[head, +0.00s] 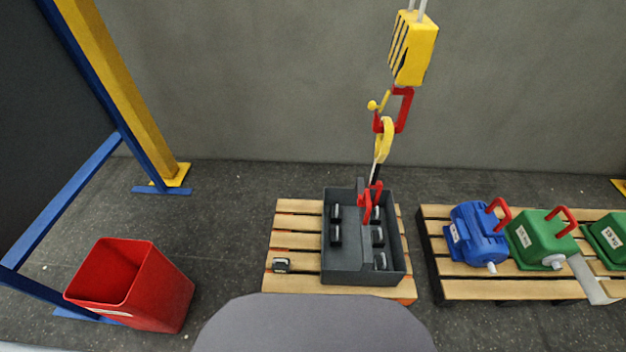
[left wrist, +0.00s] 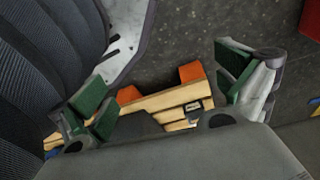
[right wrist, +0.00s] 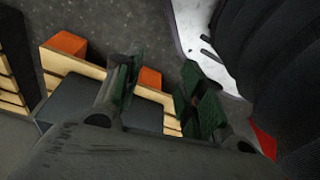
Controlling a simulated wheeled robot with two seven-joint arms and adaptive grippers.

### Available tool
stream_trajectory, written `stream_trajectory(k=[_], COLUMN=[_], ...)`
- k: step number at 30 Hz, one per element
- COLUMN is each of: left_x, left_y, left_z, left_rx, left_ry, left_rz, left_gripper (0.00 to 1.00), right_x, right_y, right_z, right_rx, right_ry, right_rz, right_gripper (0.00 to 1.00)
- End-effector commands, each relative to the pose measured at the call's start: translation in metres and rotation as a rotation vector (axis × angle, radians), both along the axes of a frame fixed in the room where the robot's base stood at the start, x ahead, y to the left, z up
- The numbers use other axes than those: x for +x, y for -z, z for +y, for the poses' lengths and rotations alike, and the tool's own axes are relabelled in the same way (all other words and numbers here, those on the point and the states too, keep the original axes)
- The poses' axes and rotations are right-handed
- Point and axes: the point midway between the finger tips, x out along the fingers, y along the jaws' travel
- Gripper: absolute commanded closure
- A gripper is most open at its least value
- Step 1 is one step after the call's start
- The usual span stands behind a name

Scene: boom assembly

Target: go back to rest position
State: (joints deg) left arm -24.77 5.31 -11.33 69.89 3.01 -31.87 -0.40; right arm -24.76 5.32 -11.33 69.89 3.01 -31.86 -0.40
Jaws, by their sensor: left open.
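My left gripper (left wrist: 168,88) shows in the left wrist view with its green-padded fingers wide apart and nothing between them. My right gripper (right wrist: 162,90) shows in the right wrist view with its fingers apart and empty, the gap narrower than the left one's. Neither gripper shows in the head view. Both wrist views look down past the fingers to pallet wood and dark floor, and neither gripper visibly touches anything.
A yellow hoist block (head: 412,48) hangs with a red shackle (head: 403,110) and yellow hook (head: 383,140) above a grey bin (head: 362,278) on a pallet (head: 295,240). A blue motor (head: 475,232) and green motors (head: 540,240) stand right. A red bin (head: 165,290) stands left.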

Motion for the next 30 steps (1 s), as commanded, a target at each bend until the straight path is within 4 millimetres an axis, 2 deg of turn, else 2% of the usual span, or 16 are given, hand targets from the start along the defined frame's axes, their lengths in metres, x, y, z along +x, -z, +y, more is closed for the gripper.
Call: stream_trajectory(k=[1,17,30], left_x=[-0.005,-0.054,-0.098], left_y=[-0.005,-0.014,-0.031], left_z=[0.002,0.021,0.038], left_rx=[0.003,0.035,0.058], left_ry=[0.001,0.009,0.018], left_rz=[0.005,0.049,0.085], left_gripper=[0.0,0.0,0.0], right_x=[-0.005,-0.053,-0.098], right_y=[-0.005,-0.014,-0.031], right_z=[-0.002,-0.021,-0.038], right_rx=[-0.003,-0.035,-0.058], right_ry=[-0.001,-0.009,-0.018], right_rz=[0.005,0.049,0.085], right_gripper=[0.6,0.6,0.6])
